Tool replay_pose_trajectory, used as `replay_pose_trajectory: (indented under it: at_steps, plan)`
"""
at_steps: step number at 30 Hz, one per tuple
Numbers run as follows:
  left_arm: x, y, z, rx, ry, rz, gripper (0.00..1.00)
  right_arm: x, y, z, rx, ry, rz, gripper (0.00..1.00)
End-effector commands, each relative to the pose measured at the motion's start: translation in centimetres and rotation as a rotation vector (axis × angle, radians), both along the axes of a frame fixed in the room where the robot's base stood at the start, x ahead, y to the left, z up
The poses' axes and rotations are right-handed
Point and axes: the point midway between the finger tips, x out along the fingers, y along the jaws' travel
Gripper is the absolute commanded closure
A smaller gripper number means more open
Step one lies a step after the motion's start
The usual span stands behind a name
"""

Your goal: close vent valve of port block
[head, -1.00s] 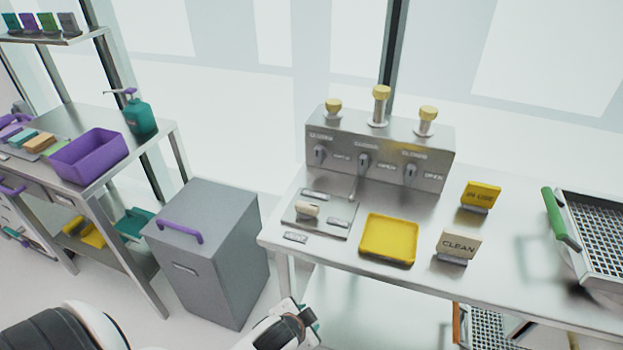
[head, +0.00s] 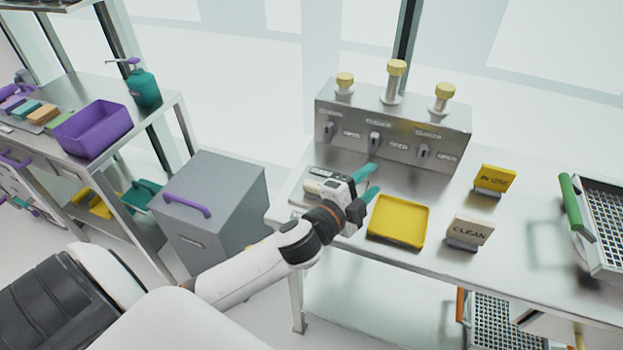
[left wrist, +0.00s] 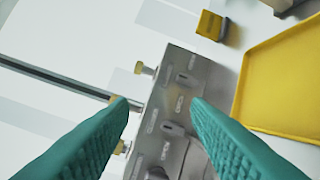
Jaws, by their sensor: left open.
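The port block (head: 395,133) is a grey metal box at the back of the steel table. Its front carries three small dark levers, left (head: 328,132), middle (head: 374,141) and right (head: 424,153), all roughly upright, with OPEN labels to their right. Which is the vent valve I cannot read. Three yellow-capped posts rise on top; the middle one (head: 396,68) stands highest. My left gripper (head: 371,181), with teal fingers, is open and empty in front of the block, apart from it. The block (left wrist: 203,72) shows tilted beyond the fingers in the left wrist view.
A yellow tray (head: 398,222), a CLEAN sign (head: 469,230) and a yellow sign (head: 494,180) stand right of the gripper. A basket with a green handle (head: 570,202) is far right. A grey bin (head: 215,215) stands left of the table.

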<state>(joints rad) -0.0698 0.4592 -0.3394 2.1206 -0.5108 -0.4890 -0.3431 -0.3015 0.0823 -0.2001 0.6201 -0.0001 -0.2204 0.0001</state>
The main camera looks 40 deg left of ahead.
Motion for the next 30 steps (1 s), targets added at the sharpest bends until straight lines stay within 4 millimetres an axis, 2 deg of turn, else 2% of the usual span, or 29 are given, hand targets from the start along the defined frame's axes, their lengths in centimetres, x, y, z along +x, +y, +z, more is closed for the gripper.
replay_pose_trajectory:
  at_steps: [1,3,6,10,13,14,17,20,21,24,27,30]
  plan:
    - [1.1,-0.8,2.1,0.112,-0.108,-0.071,0.56,0.0,0.1,0.0,0.001,-0.001,0.000,1.00]
    - [2.1,-2.4,4.7,0.290,-0.269,-0.186,0.56,0.0,0.2,0.0,0.002,-0.001,-0.001,1.00]
    - [2.6,-4.8,7.0,0.567,-0.485,-0.364,0.56,0.0,0.4,0.1,0.004,-0.001,-0.002,1.00]
    - [2.3,-6.4,7.5,0.940,-0.718,-0.604,0.56,0.0,0.4,0.1,0.006,-0.001,-0.003,1.00]
    - [2.1,-5.7,6.2,1.228,-0.843,-0.803,0.56,0.1,0.4,0.1,0.006,-0.001,-0.003,1.00]
    - [2.1,-5.1,5.6,1.313,-0.871,-0.867,0.56,0.1,0.4,0.1,0.006,-0.001,-0.003,1.00]
    - [2.0,-1.5,3.7,1.581,-0.919,-1.093,0.56,0.1,0.4,0.1,0.006,-0.001,-0.003,1.00]
    - [1.9,3.8,2.3,1.806,-0.899,-1.332,0.56,0.1,0.4,0.1,0.005,-0.001,-0.003,1.00]
    - [1.8,6.2,1.9,1.875,-0.873,-1.425,0.56,0.1,0.4,0.1,0.005,-0.002,-0.003,1.00]
    - [1.2,11.8,1.8,1.993,-0.789,-1.628,0.56,0.1,0.4,0.2,0.005,-0.002,-0.003,1.00]
    - [0.4,15.8,2.1,2.045,-0.708,-1.774,0.56,0.1,0.4,0.2,0.005,-0.002,-0.002,1.00]
    - [-0.2,18.0,2.4,2.061,-0.659,-1.855,0.56,0.1,0.3,0.2,0.005,-0.002,-0.002,1.00]
